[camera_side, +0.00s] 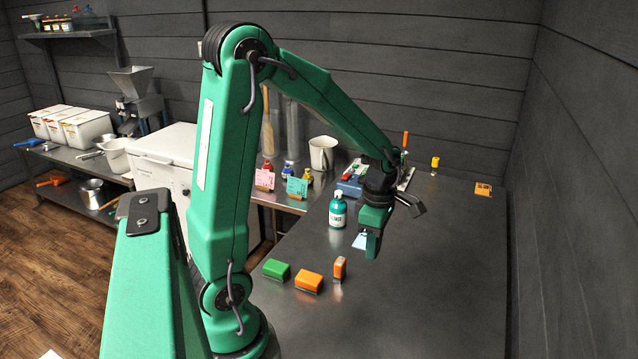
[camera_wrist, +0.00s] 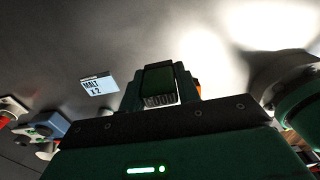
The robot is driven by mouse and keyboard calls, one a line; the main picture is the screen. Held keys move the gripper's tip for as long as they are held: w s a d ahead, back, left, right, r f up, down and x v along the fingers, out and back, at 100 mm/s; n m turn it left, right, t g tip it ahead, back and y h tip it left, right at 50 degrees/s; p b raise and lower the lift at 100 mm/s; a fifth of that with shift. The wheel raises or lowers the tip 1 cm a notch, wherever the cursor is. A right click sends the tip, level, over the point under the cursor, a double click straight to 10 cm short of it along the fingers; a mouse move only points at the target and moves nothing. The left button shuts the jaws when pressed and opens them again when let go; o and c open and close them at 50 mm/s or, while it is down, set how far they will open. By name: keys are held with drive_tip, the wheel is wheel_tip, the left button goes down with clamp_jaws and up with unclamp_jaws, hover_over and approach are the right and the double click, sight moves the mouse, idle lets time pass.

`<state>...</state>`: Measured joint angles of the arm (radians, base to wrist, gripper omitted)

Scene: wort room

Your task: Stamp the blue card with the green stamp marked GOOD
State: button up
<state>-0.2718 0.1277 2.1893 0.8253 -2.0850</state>
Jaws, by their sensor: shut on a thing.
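My gripper (camera_side: 373,240) is shut on the green stamp (camera_wrist: 158,84), whose end reads GOOD in the wrist view. In the side view it hangs over the dark steel bench, and I cannot tell the stamp from the fingers there. The blue card (camera_side: 360,240) shows pale just left of and partly behind my gripper. In the wrist view the card (camera_wrist: 98,86) reads MALT x2 and lies left of the stamp, apart from it. No mark shows on the card, but its print is small.
A teal bottle (camera_side: 337,211) stands left of my gripper. A green block (camera_side: 276,270) and orange blocks (camera_side: 309,282) (camera_side: 340,267) lie at the near left. A blue item (camera_side: 349,186) and a rack stand behind. An orange block (camera_side: 483,189) is far right.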

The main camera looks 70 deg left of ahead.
drive_tip(key=w+a+f, duration=0.1)
drive_tip(key=w+a, duration=0.3)
drive_tip(key=a, duration=0.4)
hover_over(363, 243)
wheel_tip(363, 243, down, 3)
drive_tip(key=shift+r, duration=0.15)
drive_tip(key=shift+f, duration=0.2)
drive_tip(key=shift+f, duration=2.8)
drive_tip(key=shift+f, duration=0.55)
drive_tip(key=shift+r, duration=0.1)
wheel_tip(363, 243, up, 7)
idle(0.9)
drive_tip(key=shift+d, duration=0.1)
idle(0.6)
